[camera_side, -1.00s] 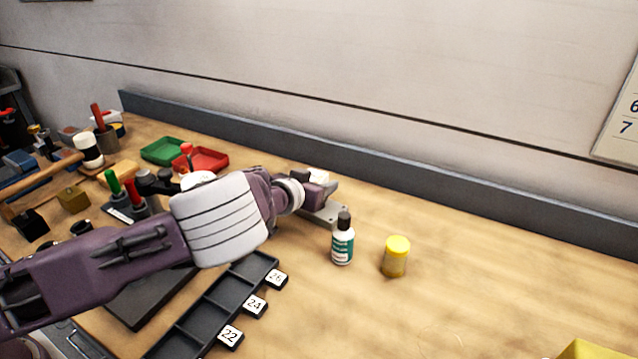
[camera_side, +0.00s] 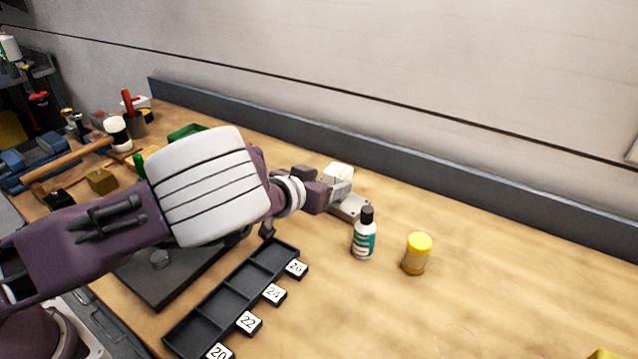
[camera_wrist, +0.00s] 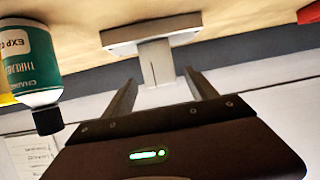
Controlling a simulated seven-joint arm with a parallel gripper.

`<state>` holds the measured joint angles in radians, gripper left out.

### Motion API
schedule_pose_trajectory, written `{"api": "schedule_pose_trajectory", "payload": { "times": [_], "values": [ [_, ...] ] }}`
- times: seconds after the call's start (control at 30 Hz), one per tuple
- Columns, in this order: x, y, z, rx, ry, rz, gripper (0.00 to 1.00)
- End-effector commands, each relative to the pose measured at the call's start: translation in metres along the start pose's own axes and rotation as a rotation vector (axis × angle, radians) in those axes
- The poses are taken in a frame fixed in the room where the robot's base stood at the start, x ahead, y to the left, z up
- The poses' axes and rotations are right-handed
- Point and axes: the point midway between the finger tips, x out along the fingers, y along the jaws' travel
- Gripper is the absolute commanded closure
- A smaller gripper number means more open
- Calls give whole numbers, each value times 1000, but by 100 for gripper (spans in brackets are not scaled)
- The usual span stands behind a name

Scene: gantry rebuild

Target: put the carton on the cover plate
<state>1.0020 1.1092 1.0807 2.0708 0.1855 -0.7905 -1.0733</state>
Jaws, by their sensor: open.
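The white carton (camera_side: 338,173) appears to stand upright on the pale grey cover plate (camera_side: 350,207), behind the bottle, partly covered by my gripper. In the wrist view the carton (camera_wrist: 156,62) rises from the plate (camera_wrist: 118,43), which shows upside down. My gripper (camera_side: 325,190) is open, to the left of the carton in the side view. In the wrist view the two fingers of my gripper (camera_wrist: 162,85) lie on either side of the carton's near end, with a gap visible on both sides.
A white and teal bottle (camera_side: 364,238) with a black cap stands close to the plate, and a yellow-lidded jar (camera_side: 416,254) is right of it. A black compartment tray (camera_side: 213,311) with number tags lies in front. The bench at right is mostly clear.

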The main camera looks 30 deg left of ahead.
Motion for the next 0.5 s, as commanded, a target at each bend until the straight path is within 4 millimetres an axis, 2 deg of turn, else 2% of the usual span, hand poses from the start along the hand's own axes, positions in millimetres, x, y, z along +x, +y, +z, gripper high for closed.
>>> {"api": "schedule_pose_trajectory", "payload": {
  "times": [0.1,0.2,0.5],
  "values": [
    [-22,0,0,0,-1,1,33],
    [-34,0,0,0,-1,0,33],
    [-40,0,0,1,0,0,33]
  ]
}}
